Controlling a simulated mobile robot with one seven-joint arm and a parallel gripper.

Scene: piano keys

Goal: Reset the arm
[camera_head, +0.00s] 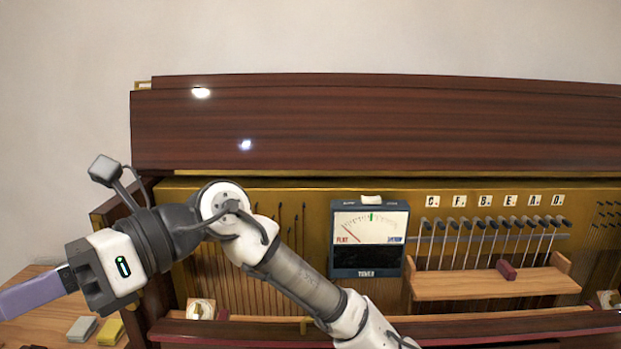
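My arm rises from the bottom middle, bends at a white joint and reaches to the left, in front of the open piano. My gripper (82,281) is at the left edge, above a wooden surface and left of the piano. A pale purple bar (35,296) extends from the gripper's end out of the picture. I cannot tell whether the bar is held or is part of the gripper. The fingertips do not show clearly.
The piano has a dark wooden lid (360,125) and a tuner meter (369,238) in the middle. Levers stand under letter tiles on the right, behind a wooden ledge (490,284) with a dark red block (506,269). Grey (81,329) and yellow (110,332) blocks lie at lower left.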

